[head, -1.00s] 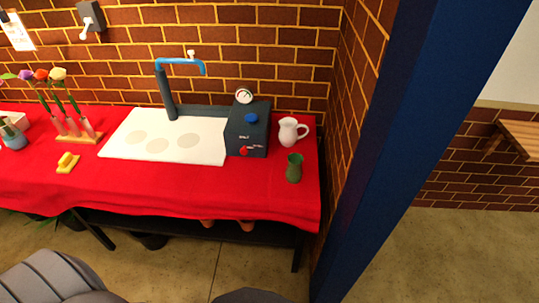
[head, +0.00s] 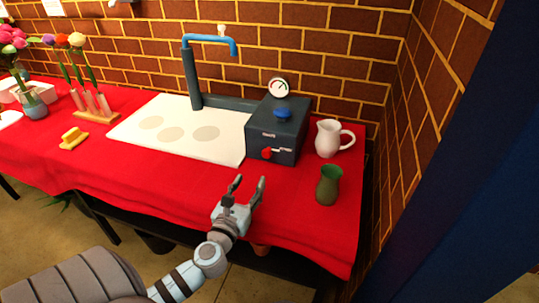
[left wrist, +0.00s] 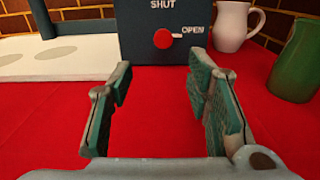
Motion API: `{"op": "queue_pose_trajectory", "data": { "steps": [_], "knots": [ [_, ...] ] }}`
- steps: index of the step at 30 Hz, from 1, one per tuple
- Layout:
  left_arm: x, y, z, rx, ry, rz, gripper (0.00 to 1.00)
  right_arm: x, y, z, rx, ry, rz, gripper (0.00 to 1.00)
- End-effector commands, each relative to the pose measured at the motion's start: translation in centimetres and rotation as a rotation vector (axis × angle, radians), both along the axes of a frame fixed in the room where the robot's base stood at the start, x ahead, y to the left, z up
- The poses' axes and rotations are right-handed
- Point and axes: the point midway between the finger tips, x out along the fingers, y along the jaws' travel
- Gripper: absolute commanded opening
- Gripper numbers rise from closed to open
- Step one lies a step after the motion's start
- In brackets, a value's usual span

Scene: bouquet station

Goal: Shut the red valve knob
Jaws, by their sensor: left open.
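The red valve knob (head: 267,153) sits on the front face of a dark box (head: 287,147) on the table. In the left wrist view the knob (left wrist: 163,39) is round, with a pale pointer toward the "OPEN" label on its right; "SHUT" is printed above it. My left gripper (head: 249,184) is open and empty, in front of the box near the table's front edge and apart from the knob. In the left wrist view its fingers (left wrist: 160,78) stand either side of the line toward the knob. My right gripper is not in view.
A blue knob (head: 283,114) and a gauge (head: 279,87) top the box. A white jug (head: 329,139) and a green vase (head: 328,186) stand to its right. A white board (head: 180,125) lies left, under a blue-spouted tap (head: 192,75). The red cloth before the box is clear.

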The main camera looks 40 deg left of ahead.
Motion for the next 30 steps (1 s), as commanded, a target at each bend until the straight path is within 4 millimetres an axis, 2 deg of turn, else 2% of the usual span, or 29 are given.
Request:
{"op": "queue_pose_trajectory", "data": {
  "steps": [7,9,13,18,25,26,30],
  "knots": [
    [6.9,1.8,0.0,-0.005,-0.005,-0.009,0.45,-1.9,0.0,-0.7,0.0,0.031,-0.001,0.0],
    [8.7,2.4,-0.1,-0.006,-0.004,-0.009,0.45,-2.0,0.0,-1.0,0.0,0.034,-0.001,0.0],
    [11.2,3.4,-0.2,-0.006,-0.002,-0.008,0.45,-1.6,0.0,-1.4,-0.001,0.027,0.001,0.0],
    [12.5,3.9,-0.1,-0.006,-0.001,-0.008,0.45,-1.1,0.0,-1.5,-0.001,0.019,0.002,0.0],
    [12.5,4.0,-0.1,-0.006,0.0,-0.007,0.45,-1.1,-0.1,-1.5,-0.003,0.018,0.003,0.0],
    [12.5,4.0,-0.1,-0.006,0.0,-0.007,0.43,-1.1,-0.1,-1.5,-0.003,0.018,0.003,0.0],
    [12.5,3.9,-0.1,-0.006,0.0,-0.007,0.21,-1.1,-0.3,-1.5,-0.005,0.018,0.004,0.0]
  ]
}}
